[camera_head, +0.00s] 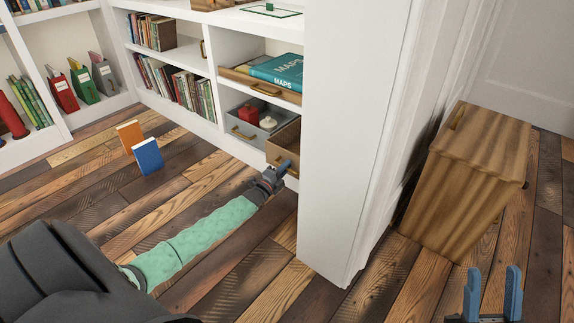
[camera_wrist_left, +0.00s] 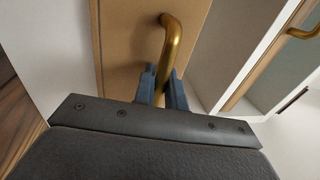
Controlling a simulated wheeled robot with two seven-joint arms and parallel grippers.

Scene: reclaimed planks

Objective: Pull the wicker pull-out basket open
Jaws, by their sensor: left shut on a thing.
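The pull-out basket (camera_head: 284,141) is a plain brown box low in the white shelf unit, beside the white end panel, its front a little out from the shelf. In the left wrist view its tan front (camera_wrist_left: 125,40) fills the middle, with a brass handle (camera_wrist_left: 174,38). My left gripper (camera_head: 279,172) is at this front, its blue fingers (camera_wrist_left: 164,92) shut on the handle. The basket's right part is hidden by the panel. My right gripper (camera_head: 492,292) is open and empty at the bottom right, far from the basket.
A grey bin (camera_head: 243,130) with a red item sits left of the basket. A tray with teal books (camera_head: 280,70) is above. Orange (camera_head: 130,136) and blue (camera_head: 148,157) books stand on the plank floor. A wooden bin (camera_head: 465,180) stands right of the white panel (camera_head: 345,140).

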